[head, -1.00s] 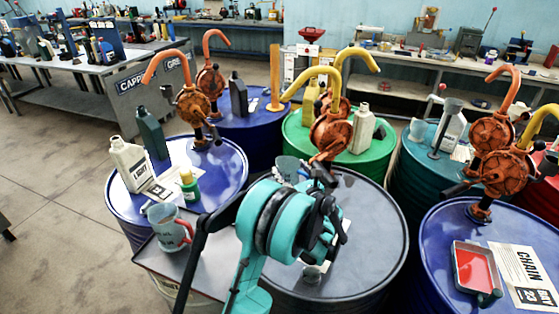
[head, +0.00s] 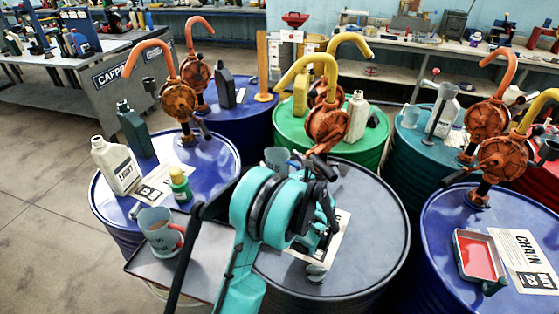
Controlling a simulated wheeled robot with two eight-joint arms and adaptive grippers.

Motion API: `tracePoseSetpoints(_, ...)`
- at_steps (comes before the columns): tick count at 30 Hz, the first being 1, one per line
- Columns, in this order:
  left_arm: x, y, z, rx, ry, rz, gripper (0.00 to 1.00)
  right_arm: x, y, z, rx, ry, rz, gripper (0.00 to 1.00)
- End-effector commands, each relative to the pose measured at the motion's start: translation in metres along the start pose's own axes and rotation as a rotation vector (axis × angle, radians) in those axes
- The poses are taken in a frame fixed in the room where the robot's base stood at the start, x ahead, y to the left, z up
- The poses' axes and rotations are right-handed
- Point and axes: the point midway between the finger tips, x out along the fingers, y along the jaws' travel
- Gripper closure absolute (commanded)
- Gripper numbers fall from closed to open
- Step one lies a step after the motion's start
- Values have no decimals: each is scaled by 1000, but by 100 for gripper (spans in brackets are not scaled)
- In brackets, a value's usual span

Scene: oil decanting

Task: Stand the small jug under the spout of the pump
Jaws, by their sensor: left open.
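A small grey-blue jug (head: 277,158) stands on the far left part of the dark grey drum top (head: 360,215), partly hidden behind my left arm. A rust-red pump (head: 326,122) with a yellow curved spout (head: 304,64) rises at the back of that drum. The spout bends over to the left, and its mouth is high above the jug's area. My left gripper (head: 322,232) is over the middle of the drum, open, and nothing shows between its fingers. Its wrist hides much of it. My right gripper is out of view.
A larger jug with a red handle (head: 159,231) stands on a grey tray (head: 185,268) at the left. A white bottle (head: 116,165) and a green bottle (head: 180,185) stand on the blue drum. A paper sheet (head: 333,247) lies under my gripper. The drum's right side is clear.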

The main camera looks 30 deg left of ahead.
Motion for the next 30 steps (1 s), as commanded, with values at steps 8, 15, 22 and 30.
tracePoseSetpoints(8, 0, 0, 4, 0, 0, 0, 2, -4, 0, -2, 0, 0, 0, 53)
tracePoseSetpoints(15, -44, -2, 4, 0, 0, -6, 2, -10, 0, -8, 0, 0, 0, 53)
tracePoseSetpoints(22, -93, -2, 4, 0, 0, -5, 2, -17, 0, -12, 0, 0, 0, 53)
tracePoseSetpoints(30, -119, -1, 3, 0, 0, -2, 2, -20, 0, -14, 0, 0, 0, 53)
